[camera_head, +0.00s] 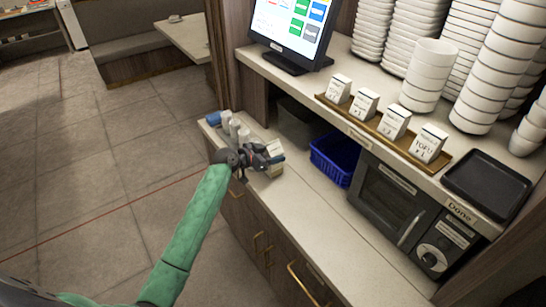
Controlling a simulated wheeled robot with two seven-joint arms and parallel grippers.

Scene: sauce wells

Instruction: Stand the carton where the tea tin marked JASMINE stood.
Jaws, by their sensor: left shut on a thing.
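My left gripper (270,160) is over the left end of the lower counter. It is shut on a pale, box-like thing (276,147), which looks like the carton; the dark fingers cover part of it. I cannot tell whether it touches the counter. Several small containers stand just beyond the gripper, among them a blue one (213,118) and white ones (235,127). No JASMINE marking can be read on any of them. My right gripper is not in view.
A blue basket (335,158) and a dark oven (395,205) sit under the upper shelf. On the shelf stand a screen (290,25), a wooden tray (375,131) with several labelled white blocks, stacked bowls (428,75) and a black tray (487,184). The front lower counter (330,235) is clear.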

